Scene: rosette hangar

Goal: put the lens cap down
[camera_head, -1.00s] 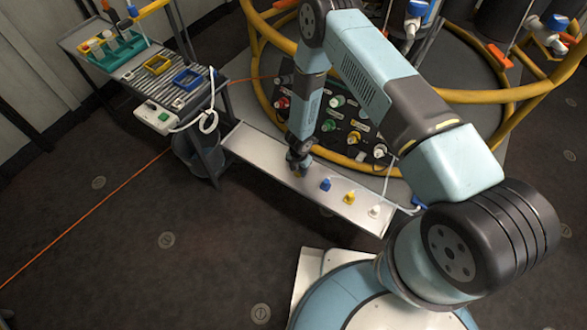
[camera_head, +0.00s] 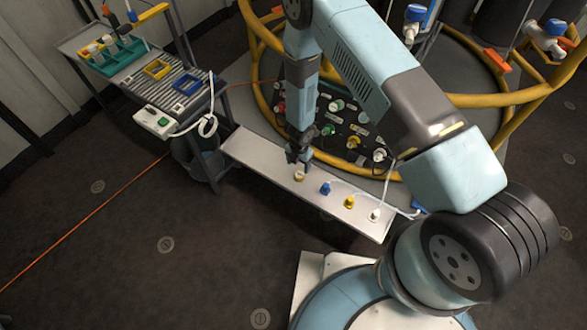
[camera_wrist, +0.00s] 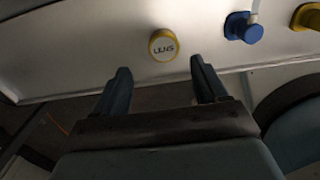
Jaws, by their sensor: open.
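The lens cap (camera_wrist: 163,46) is a round cap with a yellow rim and a pale face marked "LENS". It sits on the light grey shelf (camera_head: 252,153), left of a blue plug. In the head view the lens cap (camera_head: 299,176) shows just below my gripper (camera_head: 299,158). In the wrist view my gripper (camera_wrist: 160,82) has its two dark fingers apart with nothing between them. The cap is beyond the fingertips, apart from them.
A blue plug (camera_head: 325,188), a yellow plug (camera_head: 349,202) and a white plug (camera_head: 375,215) stand along the shelf to the right. A yellow rail (camera_head: 340,160) runs behind it. A cart (camera_head: 185,100) with trays stands at the left. The shelf's left part is bare.

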